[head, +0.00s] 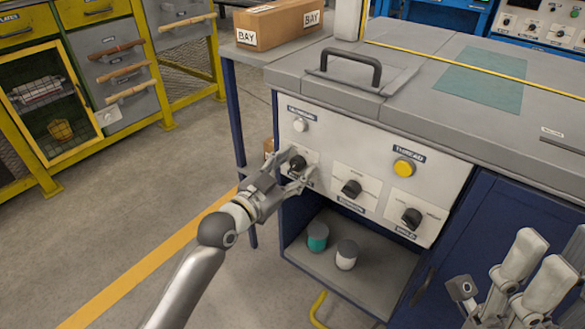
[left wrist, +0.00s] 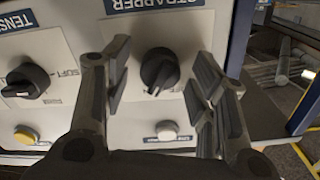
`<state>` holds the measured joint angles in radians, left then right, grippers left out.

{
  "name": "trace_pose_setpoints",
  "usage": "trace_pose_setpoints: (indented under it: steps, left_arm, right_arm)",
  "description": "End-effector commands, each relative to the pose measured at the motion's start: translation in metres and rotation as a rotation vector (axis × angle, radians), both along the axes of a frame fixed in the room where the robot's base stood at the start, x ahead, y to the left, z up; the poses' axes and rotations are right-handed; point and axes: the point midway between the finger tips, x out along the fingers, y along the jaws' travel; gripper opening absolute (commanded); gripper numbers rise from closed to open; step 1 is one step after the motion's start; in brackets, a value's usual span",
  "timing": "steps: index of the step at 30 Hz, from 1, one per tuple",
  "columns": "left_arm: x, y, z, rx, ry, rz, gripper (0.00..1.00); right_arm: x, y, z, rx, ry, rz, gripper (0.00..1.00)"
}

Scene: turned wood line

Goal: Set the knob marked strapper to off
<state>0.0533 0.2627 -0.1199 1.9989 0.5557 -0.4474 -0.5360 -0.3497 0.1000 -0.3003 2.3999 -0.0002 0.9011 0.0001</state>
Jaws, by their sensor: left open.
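The strapper knob (head: 298,162) is a black rotary knob on the left of the white control panel (head: 322,190). In the left wrist view, the panel appears upside down and the strapper knob (left wrist: 158,70) sits by a blue STRAPPER label (left wrist: 165,5). A white mark on the knob points toward the picture's bottom there. The position words around it are mostly hidden. My left gripper (head: 293,181) is open, its fingers on either side of the knob, with visible gaps; it shows in the left wrist view (left wrist: 160,85). My right gripper (head: 510,280) is at the lower right, its jaws unclear.
Two more black knobs (head: 351,188) (head: 411,218), a white button (head: 300,125) and a yellow button (head: 404,167) share the panel. Two spools (head: 317,236) (head: 346,254) stand in the open bay below. A dark handle (head: 350,68) rises from the top. Floor is clear at left.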

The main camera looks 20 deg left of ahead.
Motion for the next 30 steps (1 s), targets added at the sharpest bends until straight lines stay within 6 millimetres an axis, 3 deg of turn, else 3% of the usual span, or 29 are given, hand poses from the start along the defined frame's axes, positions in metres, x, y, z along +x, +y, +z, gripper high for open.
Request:
trace_pose_setpoints:
  steps: [4,15,30]
  left_arm:
    - [0.0,0.0,0.0,0.0,0.0,0.0,0.53]
    - [0.0,0.0,0.0,0.0,0.0,0.0,0.07]
    - [0.0,0.0,0.003,-0.074,0.028,0.0,0.07]
  right_arm:
    - [0.0,0.0,0.0,0.0,0.001,0.0,0.4]
    - [0.0,0.0,0.0,0.0,0.001,0.0,0.4]
    - [0.005,0.001,0.013,-0.008,0.023,-0.002,0.4]
